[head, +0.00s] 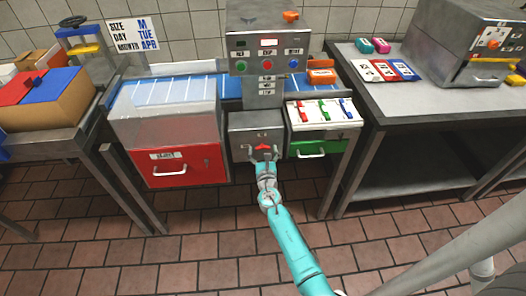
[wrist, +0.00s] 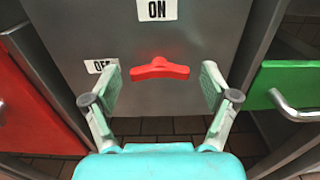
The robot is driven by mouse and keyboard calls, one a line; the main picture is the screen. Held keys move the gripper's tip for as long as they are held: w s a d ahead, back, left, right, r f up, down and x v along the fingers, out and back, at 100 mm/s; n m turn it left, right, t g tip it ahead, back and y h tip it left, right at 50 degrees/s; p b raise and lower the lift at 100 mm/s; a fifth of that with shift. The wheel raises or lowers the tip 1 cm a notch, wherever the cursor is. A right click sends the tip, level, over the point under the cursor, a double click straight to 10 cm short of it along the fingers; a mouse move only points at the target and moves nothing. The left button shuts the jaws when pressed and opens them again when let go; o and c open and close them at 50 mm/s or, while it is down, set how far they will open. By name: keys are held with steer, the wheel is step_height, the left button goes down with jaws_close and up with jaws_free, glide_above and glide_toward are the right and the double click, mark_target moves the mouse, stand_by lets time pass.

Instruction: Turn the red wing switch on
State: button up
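The red wing switch (wrist: 160,69) is on the front of a grey metal box (wrist: 205,35). In the wrist view its wings lie roughly level, left to right, with a small raised point at the top middle. An "ON" label (wrist: 157,9) is above it and an "OFF" label (wrist: 98,65) is to its left. In the head view the switch (head: 262,147) shows just beyond my gripper (head: 264,156). In the wrist view my gripper (wrist: 160,90) is open, one finger on each side of the switch, with visible gaps and no clear contact.
A red drawer (head: 178,166) is left of the grey box, and a green drawer (head: 318,146) with a protruding handle is right of it. Above is a control panel (head: 267,55) with coloured buttons. A metal table (head: 375,103) stands at right. The tiled floor in front is clear.

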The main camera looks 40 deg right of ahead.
steer(key=c, duration=0.9)
steer(key=shift+m, duration=8.9)
steer(key=o, duration=1.1)
